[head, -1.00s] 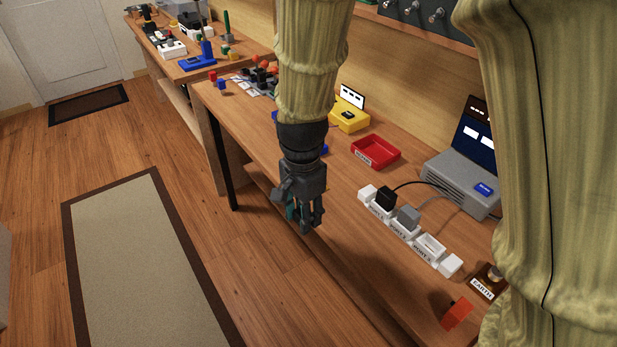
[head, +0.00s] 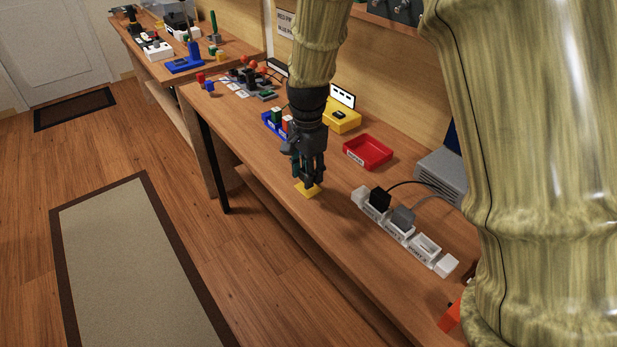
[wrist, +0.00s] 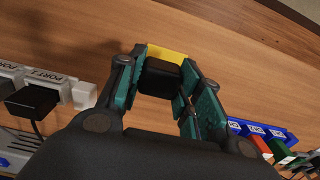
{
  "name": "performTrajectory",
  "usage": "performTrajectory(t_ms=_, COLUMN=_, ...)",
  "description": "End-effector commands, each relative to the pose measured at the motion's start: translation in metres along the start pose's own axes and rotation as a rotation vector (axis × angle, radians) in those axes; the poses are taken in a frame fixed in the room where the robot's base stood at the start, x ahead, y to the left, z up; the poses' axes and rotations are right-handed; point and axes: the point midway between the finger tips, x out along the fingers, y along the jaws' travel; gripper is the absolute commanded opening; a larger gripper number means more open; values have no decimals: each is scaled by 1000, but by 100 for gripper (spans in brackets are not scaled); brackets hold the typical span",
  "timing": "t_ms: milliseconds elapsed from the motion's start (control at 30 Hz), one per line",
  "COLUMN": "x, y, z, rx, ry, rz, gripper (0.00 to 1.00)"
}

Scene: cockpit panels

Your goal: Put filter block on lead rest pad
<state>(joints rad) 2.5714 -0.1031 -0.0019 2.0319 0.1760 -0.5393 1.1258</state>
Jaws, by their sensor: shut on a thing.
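My gripper (head: 308,178) hangs over the front part of the bench, pointing down. In the wrist view its teal-lined fingers (wrist: 160,88) are shut on a black block (wrist: 160,77), which I take to be the filter block. A flat yellow pad (head: 307,190), likely the lead rest pad, lies on the bench just below the fingertips. It also shows in the wrist view (wrist: 168,53), partly hidden behind the block. I cannot tell whether the block touches the pad. In the head view the block is hard to tell from the dark fingers.
A white port strip (head: 404,232) with a black plug (head: 380,198) and a grey plug (head: 403,216) lies right of the gripper. A red tray (head: 367,152), a yellow box (head: 341,118) and a blue rack (head: 270,124) stand behind. Bare bench lies in front of the strip.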

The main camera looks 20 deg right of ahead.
Motion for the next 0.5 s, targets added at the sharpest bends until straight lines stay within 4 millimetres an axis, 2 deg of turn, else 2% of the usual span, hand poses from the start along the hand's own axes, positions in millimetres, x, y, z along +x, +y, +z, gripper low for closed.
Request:
performTrajectory(t_ms=100, x=1, y=-7, z=-8, rx=0, ry=0, rz=0, gripper=11)
performTrajectory(t_ms=267, x=6, y=-8, z=-10, rx=0, ry=0, rz=1, gripper=11)
performTrajectory(t_ms=500, x=33, y=-7, z=-9, rx=0, ry=-1, rz=2, gripper=11)
